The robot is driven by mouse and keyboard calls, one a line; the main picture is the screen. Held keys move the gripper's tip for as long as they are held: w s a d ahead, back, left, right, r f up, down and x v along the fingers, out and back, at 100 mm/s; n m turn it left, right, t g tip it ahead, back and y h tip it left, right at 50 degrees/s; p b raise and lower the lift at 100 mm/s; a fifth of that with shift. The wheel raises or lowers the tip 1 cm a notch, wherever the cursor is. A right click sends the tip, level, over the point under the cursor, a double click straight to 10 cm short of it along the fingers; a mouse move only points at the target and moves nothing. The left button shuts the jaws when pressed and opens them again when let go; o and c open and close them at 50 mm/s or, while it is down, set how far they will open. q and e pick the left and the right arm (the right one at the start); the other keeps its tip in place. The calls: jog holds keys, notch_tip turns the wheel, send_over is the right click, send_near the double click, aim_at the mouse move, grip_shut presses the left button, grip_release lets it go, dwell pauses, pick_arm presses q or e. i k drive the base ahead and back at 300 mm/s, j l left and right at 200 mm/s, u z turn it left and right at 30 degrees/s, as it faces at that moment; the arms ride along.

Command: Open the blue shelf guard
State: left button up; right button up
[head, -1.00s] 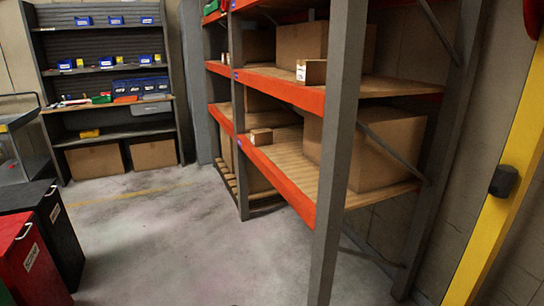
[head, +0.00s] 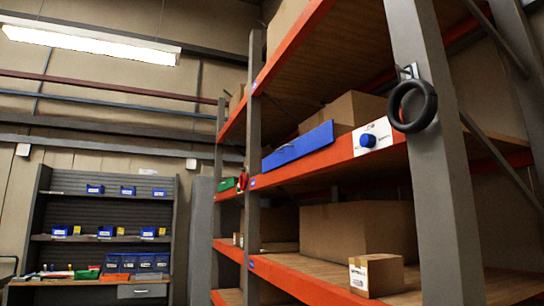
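The blue shelf guard (head: 299,147) is a flat blue panel along the front edge of an upper shelf on the orange and grey rack. It stands upright in front of a cardboard box (head: 352,110). To its right on the shelf beam is a white plate with a blue knob (head: 368,140). Neither of my grippers is in view.
A black ring (head: 412,106) hangs on the rack's front grey post (head: 433,190). A small box (head: 376,274) and a larger box (head: 358,233) sit on the shelf below. A grey shelf unit with blue bins (head: 94,235) stands at the back left.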

aim_at(323, 135)
jog(key=i+j, duration=0.3)
jog(key=i, duration=0.2)
jog(key=i+j, duration=0.25)
jog(key=i, duration=0.25)
